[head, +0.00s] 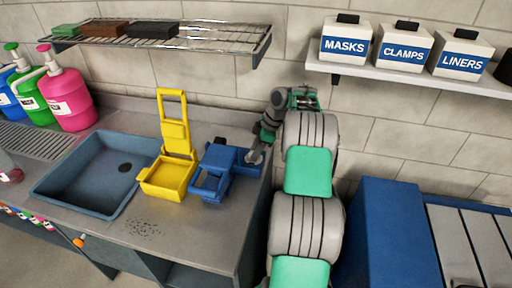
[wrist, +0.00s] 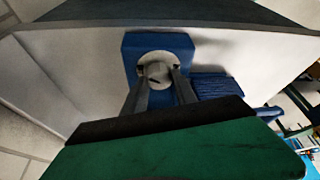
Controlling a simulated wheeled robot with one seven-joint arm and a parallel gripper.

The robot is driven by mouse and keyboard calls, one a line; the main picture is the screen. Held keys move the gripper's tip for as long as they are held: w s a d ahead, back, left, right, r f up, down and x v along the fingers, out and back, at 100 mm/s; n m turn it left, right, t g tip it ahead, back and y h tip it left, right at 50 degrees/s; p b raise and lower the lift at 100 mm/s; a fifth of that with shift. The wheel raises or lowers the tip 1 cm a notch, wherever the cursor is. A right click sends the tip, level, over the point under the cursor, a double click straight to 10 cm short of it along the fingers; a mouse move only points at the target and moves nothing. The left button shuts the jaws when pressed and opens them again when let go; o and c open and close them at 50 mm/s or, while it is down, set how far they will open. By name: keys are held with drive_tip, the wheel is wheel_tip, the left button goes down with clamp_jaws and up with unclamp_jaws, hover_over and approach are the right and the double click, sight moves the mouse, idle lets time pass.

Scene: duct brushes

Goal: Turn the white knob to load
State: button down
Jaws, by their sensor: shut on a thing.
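The white knob (wrist: 157,72) shows in the wrist view as a pale round piece with a short dark mark, set on a blue plate (wrist: 158,45). My gripper (wrist: 160,77) is shut on it, one finger on each side. In the head view my gripper (head: 258,152) reaches down to the right side of a blue device (head: 218,172) near the counter's right end. The knob is hidden in the head view. No "load" marking can be read in either view.
A yellow bucket-like thing (head: 168,178) stands just left of the blue device, beside the sink (head: 95,175). A wire rack (head: 200,40) hangs above the counter. A shelf (head: 390,76) with labelled boxes is at upper right.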

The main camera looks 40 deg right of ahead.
drive_tip(key=shift+w+d+r+n+g+p, duration=0.1)
drive_tip(key=shift+r+n+g+p, duration=0.3)
drive_tip(key=shift+n+p, duration=0.6)
drive_tip(key=shift+f+n+g+p, duration=0.2)
drive_tip(key=shift+n+g+p, duration=0.1)
drive_tip(key=shift+n+p, duration=0.7)
drive_tip(key=shift+w+f+n+y+p, duration=0.1)
drive_tip(key=shift+n+y+p, duration=0.2)
drive_tip(key=shift+p, duration=0.3)
drive_tip(key=c, duration=1.3)
unclamp_jaws()
